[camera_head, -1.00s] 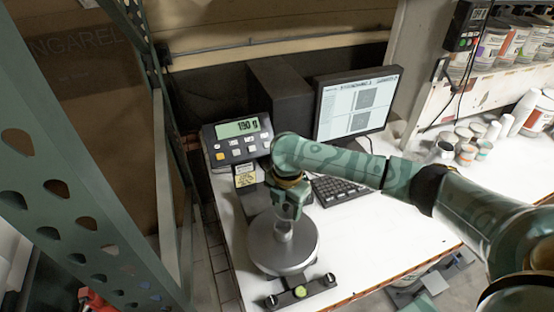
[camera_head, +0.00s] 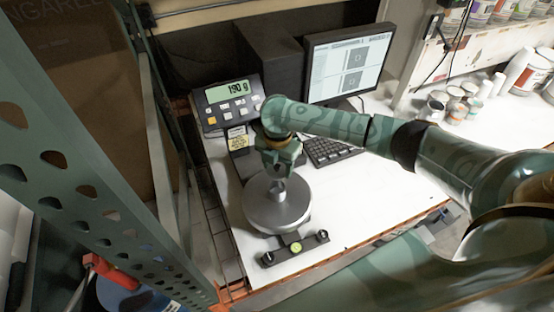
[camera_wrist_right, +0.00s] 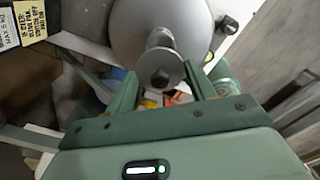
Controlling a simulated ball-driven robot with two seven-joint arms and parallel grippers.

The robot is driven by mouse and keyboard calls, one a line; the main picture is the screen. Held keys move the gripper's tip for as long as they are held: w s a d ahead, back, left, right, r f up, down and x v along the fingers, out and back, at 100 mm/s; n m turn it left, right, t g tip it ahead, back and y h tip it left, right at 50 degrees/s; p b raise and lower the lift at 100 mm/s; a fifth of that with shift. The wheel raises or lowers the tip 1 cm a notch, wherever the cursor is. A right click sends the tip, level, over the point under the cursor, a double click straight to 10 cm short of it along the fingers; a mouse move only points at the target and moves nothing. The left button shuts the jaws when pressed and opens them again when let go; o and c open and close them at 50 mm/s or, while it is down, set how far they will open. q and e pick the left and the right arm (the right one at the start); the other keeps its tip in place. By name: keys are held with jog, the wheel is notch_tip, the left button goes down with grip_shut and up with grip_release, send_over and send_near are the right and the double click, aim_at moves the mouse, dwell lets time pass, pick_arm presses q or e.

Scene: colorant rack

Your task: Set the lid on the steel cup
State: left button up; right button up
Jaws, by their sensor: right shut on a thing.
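My right gripper (camera_head: 280,165) points down over the round steel scale pan (camera_head: 262,218), its fingers shut on a small grey disc that looks like the lid. In the right wrist view the lid (camera_wrist_right: 178,70), with a dark round knob, sits between the two fingers (camera_wrist_right: 165,85). The shiny steel cup (camera_head: 278,188) stands on the pan just under the gripper and is partly hidden by it. In the right wrist view a narrow shiny part of it shows beyond the lid. I cannot tell whether lid and cup touch. My left gripper is not in view.
The scale display (camera_head: 228,91) reads 190 g. A monitor (camera_head: 350,65) and keyboard (camera_head: 330,150) stand behind the pan. A black bar with a green level (camera_head: 295,247) lies in front. A green rack post (camera_head: 75,150) rises at left. Small cups (camera_head: 455,100) stand at right.

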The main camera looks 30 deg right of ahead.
jog(key=shift+f+b, duration=1.5)
jog(key=shift+f, duration=1.95)
jog(key=shift+f, duration=0.5)
jog(key=o, duration=1.1)
jog(key=shift+c, duration=0.2)
jog(key=shift+r, duration=0.1)
notch_tip(320, 180, up, 16)
jog(key=shift+r+p, duration=0.1)
jog(key=shift+p, duration=0.8)
jog(key=shift+s, duration=0.1)
